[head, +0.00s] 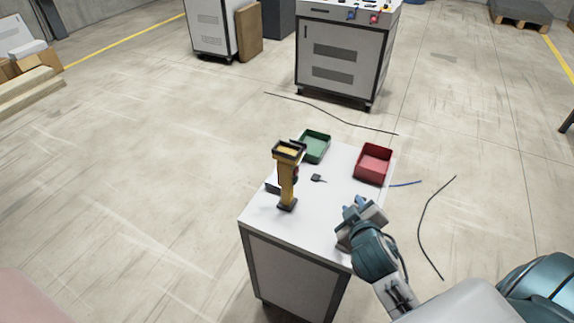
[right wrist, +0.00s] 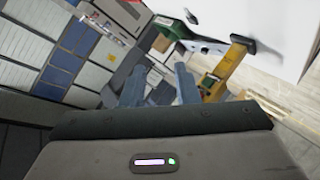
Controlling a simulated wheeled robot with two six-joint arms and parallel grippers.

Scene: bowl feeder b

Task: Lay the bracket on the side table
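The side table (head: 325,215) has a white top and grey sides. A small dark piece (head: 317,178) lies flat near the middle of its top; it is too small to tell whether it is the bracket. A dark piece also shows in the right wrist view (right wrist: 192,17). I cannot make out a bracket for certain. My right gripper (head: 352,205) is over the table's front right part. In the right wrist view its two blue-grey fingers (right wrist: 158,82) stand apart with nothing seen held between them. My left gripper is not in view.
A yellow and black tool (head: 287,178) stands upright at the table's left, partly hiding a low box (head: 272,185). A green bin (head: 314,147) and a red bin (head: 373,165) stand at the back. A grey cabinet (head: 342,60) is beyond; dark cables (head: 425,215) lie on the floor.

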